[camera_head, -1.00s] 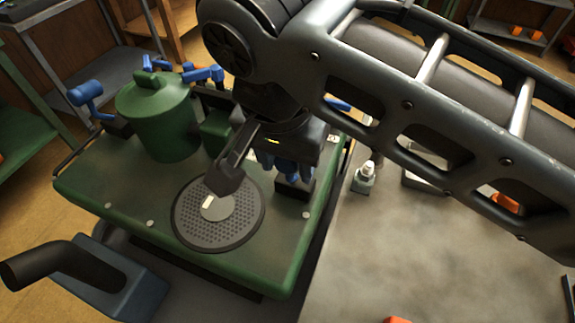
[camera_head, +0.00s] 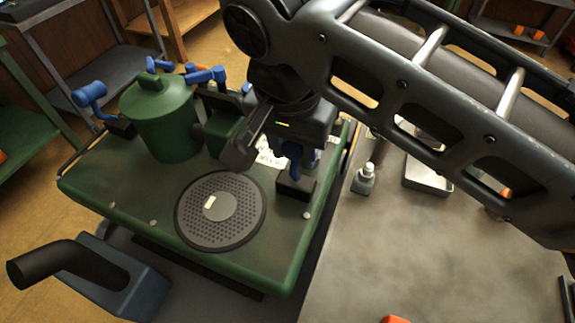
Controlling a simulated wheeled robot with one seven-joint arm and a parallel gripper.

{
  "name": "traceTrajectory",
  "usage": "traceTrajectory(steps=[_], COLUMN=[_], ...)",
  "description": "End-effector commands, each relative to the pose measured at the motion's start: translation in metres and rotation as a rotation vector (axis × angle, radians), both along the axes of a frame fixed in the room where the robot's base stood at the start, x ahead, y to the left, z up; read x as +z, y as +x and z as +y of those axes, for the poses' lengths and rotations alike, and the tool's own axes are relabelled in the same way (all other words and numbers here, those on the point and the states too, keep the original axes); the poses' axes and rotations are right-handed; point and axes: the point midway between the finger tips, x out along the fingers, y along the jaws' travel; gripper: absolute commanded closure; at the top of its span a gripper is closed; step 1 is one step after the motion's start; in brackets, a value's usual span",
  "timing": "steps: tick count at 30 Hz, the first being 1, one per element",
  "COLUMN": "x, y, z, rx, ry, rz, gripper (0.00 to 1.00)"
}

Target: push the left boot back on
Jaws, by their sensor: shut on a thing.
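My gripper (camera_head: 238,156) is above the green mower deck (camera_head: 110,190), behind the round perforated plate. One dark finger shows clearly; the rest is hidden by the wrist. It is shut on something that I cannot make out. A blue lever-like part (camera_head: 89,94) stands on a black block (camera_head: 121,127) at the deck's left. A similar blue part (camera_head: 294,160) on a black block (camera_head: 295,190) stands at the right, close beside my gripper. I cannot tell which part is the left boot.
A green lidded canister (camera_head: 160,120) stands on the deck's back left. The perforated plate (camera_head: 230,228) lies flat near the front, with a pale tag (camera_head: 210,201) on it. A small bottle (camera_head: 363,180) and a white tray (camera_head: 428,178) stand on the grey bench (camera_head: 400,265).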

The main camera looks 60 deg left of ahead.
Motion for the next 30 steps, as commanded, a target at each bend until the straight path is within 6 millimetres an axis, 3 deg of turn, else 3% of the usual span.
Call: traceTrajectory(steps=[30], x=[-0.007], y=[0.033], z=[0.028], rx=[-0.002], ry=[-0.002], rz=[0.001], gripper=[0.74])
